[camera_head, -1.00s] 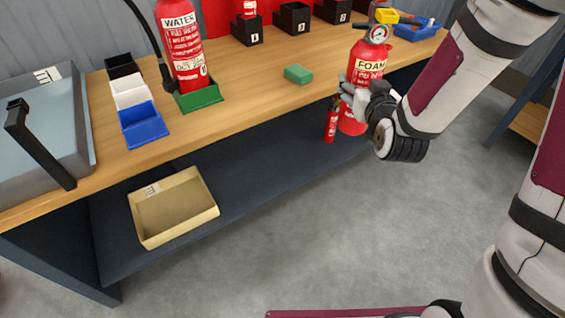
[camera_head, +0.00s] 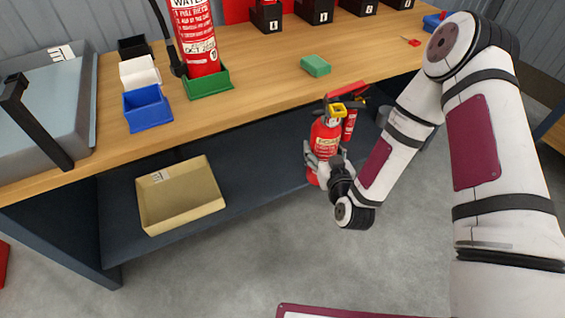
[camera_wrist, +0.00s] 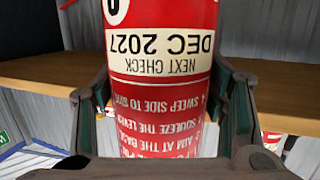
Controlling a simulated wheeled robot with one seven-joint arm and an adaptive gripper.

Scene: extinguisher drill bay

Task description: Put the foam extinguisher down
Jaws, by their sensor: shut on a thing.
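The foam extinguisher (camera_head: 325,137) is a red cylinder with a yellow top part. It hangs upright in my gripper (camera_head: 322,165), in front of the bench's front edge and below the level of its top. My gripper is shut around its body. In the wrist view both fingers (camera_wrist: 163,110) press on the sides of the red cylinder (camera_wrist: 160,85), whose "NEXT CHECK DEC 2027" label reads upside down. The extinguisher's base is partly hidden by my gripper, and I cannot tell its height above the floor.
The wooden bench top (camera_head: 262,85) carries a green block (camera_head: 315,66), a water extinguisher (camera_head: 195,35) in a green holder (camera_head: 208,84) and a blue bin (camera_head: 147,108). A beige tray (camera_head: 180,195) sits on the lower shelf.

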